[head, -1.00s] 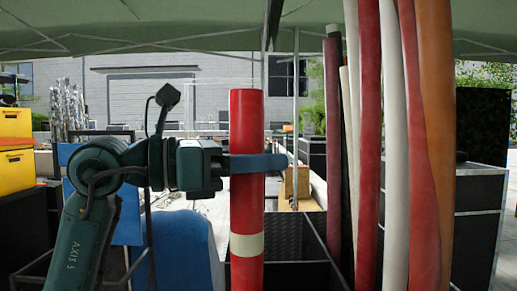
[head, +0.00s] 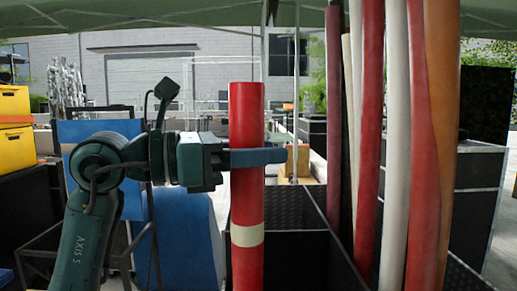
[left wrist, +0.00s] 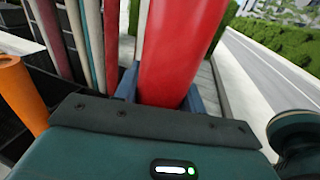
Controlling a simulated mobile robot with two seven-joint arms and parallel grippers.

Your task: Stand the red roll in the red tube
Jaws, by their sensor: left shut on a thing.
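The red roll (head: 247,195), with a cream band low on it, stands upright in the middle of the head view. My left gripper (head: 259,157) comes in from the left and is shut around the roll above the band, its blue finger across the front. The roll also shows between the blue fingers in the left wrist view (left wrist: 183,45). Its lower end is cut off by the bottom of the head view, so I cannot tell what is below it. I cannot make out a separate red tube. My right gripper is not in view.
A black open bin (head: 293,216) with dividers lies behind and right of the held roll. Several tall rolls, including a white one (head: 395,150) and an orange one (head: 441,120), stand close together at the right. Yellow cases (head: 16,149) are stacked at the left.

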